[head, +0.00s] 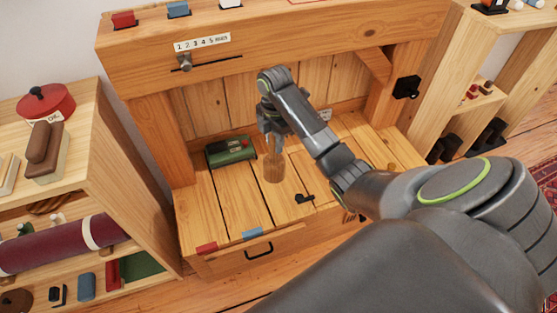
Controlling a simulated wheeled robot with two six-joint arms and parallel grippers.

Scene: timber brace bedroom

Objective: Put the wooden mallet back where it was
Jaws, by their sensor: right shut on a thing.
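The wooden mallet (273,168) shows in the head view as a brown cylindrical wooden head, below my right gripper (270,143). My right gripper points down and is shut on the mallet; its fingers and wrist hide the upper part of the mallet. The mallet is over the plank top (225,203) of the wooden cabinet, inside its recess. I cannot tell whether it touches the planks. My left gripper is not in view.
A green box (231,150) lies left of the mallet. A small black latch (305,198) is on the planks to the right. A beam (270,45) spans above the recess. Shelves with a red pot (46,103) stand left; another shelf (487,60) stands right.

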